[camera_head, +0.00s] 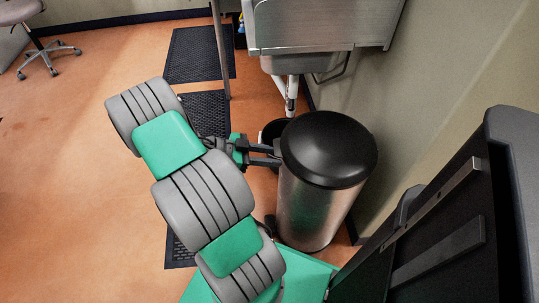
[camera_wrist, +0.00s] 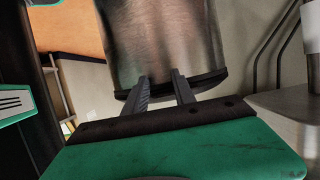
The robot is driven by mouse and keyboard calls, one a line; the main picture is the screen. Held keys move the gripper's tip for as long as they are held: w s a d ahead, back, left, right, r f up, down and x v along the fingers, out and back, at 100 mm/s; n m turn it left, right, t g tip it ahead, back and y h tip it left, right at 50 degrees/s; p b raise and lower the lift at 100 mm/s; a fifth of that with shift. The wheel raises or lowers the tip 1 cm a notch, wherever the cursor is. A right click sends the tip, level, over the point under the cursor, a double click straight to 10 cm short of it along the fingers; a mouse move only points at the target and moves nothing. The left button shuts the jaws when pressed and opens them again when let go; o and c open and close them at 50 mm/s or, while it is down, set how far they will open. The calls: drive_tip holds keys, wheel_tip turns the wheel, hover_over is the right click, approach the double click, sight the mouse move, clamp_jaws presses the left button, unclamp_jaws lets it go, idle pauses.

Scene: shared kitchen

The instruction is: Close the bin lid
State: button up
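The bin (camera_head: 312,212) is a tall brushed-steel cylinder beside the wall. Its domed black lid (camera_head: 328,148) lies over the top and looks down on the body; I cannot tell if a small gap is left. My gripper (camera_head: 276,155) is at the left edge of the lid, fingers pointing at it. In the wrist view, which looks upside down, my gripper (camera_wrist: 163,84) has its two dark fingers apart with nothing held between them. The steel bin body (camera_wrist: 160,40) and a dark rim band (camera_wrist: 208,83) are just beyond the fingertips; contact is unclear.
A steel sink (camera_head: 320,25) with white pipe is behind the bin. A small dark round container (camera_head: 272,130) is partly hidden behind the lid. Black floor mats (camera_head: 198,55) lie on the orange floor. The floor to the left is open, with an office chair (camera_head: 45,50) far back.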

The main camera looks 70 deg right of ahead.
drive_tip(key=o, duration=1.2)
drive_tip(key=shift+r, duration=0.15)
